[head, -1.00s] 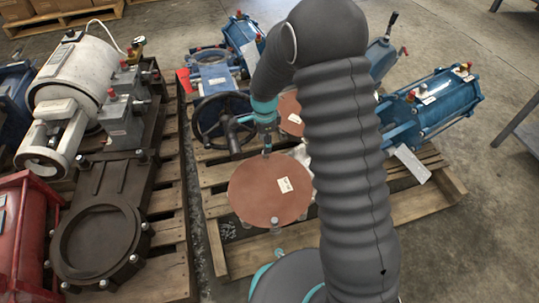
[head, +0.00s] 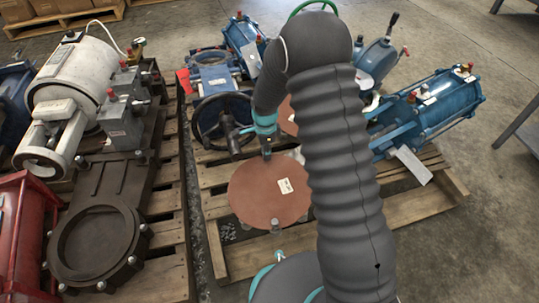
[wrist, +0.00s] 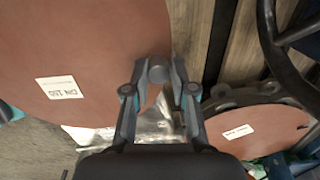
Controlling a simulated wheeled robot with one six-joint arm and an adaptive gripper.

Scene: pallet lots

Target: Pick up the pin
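A short grey round-ended piece, which looks like the pin (wrist: 157,72), shows in the wrist view beside the edge of a copper-brown disc (wrist: 85,60) with a white label. My gripper (wrist: 158,84) has its two fingers apart, one on each side of the piece. I cannot tell whether they touch it. In the head view my gripper (head: 266,152) points down at the back edge of the same disc (head: 262,200). The pin cannot be made out there.
A second labelled disc (wrist: 262,128) lies close to the right finger. A dark handwheel (head: 222,122) stands left of my gripper in the head view. Blue cylinders (head: 440,105) are on the right of the pallet (head: 240,262). A dark flanged casting (head: 98,243) sits on the left pallet.

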